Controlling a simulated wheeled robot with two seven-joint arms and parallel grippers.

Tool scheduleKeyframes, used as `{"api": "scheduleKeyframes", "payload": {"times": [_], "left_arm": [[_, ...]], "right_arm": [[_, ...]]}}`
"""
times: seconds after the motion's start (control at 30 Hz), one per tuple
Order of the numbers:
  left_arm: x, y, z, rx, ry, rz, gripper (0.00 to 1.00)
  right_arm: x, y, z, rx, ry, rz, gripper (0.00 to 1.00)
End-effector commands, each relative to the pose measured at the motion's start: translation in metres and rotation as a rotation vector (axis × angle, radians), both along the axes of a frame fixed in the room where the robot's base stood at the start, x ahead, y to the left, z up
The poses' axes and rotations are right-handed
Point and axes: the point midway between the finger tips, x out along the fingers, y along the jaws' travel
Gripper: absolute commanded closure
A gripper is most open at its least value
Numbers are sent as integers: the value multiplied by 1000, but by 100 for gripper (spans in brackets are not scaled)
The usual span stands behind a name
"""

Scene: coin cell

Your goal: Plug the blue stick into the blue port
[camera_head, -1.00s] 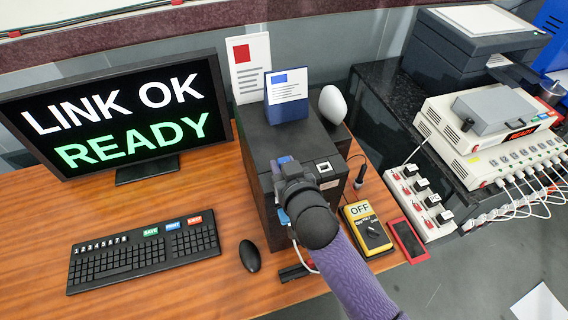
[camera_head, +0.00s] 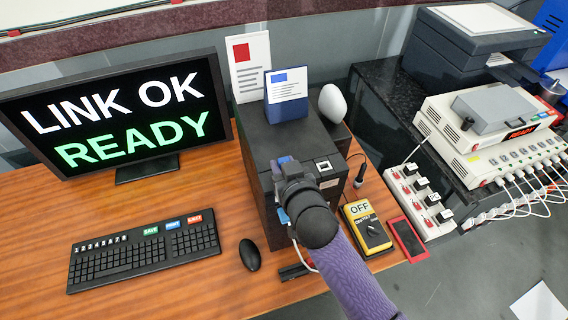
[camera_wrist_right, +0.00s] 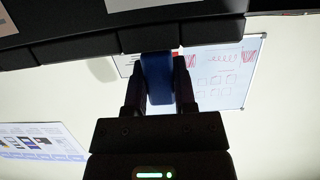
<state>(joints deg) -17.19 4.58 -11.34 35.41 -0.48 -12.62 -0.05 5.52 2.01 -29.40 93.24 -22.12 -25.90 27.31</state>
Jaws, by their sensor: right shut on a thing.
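My right gripper (camera_wrist_right: 159,90) is shut on the blue stick (camera_wrist_right: 158,78) in the right wrist view, one finger on each side of it. The far end of the stick meets the edge of the dark box (camera_wrist_right: 90,45); I cannot tell how deep it sits. In the head view the same gripper (camera_head: 282,168) is at the front of the black box (camera_head: 257,142), and the wrist covers most of that face. A small blue patch (camera_head: 284,159) shows at the box's top edge. The blue port itself is hidden. My left gripper is not in view.
A monitor (camera_head: 118,115) reads "LINK OK READY". A keyboard (camera_head: 140,255) and mouse (camera_head: 250,255) lie on the wooden desk. A yellow meter (camera_head: 367,229) marked "OFF" and a red-edged device (camera_head: 407,240) are right of my arm. A power strip (camera_head: 418,203) stands beyond.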

Motion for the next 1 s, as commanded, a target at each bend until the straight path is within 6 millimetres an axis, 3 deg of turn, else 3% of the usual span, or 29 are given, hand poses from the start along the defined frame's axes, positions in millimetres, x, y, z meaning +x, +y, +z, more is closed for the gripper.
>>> {"api": "scheduleKeyframes", "payload": {"times": [0.23,0.27,0.43,0.77,1.0], "left_arm": [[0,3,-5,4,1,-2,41],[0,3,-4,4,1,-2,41],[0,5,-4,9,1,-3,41],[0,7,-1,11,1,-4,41],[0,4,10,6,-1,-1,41]], "right_arm": [[0,0,-6,0,1,0,100],[0,0,-6,0,0,0,62],[0,0,-5,0,0,0,26],[-7,-2,-3,0,1,0,25],[-53,-17,12,-1,3,1,25]]}}
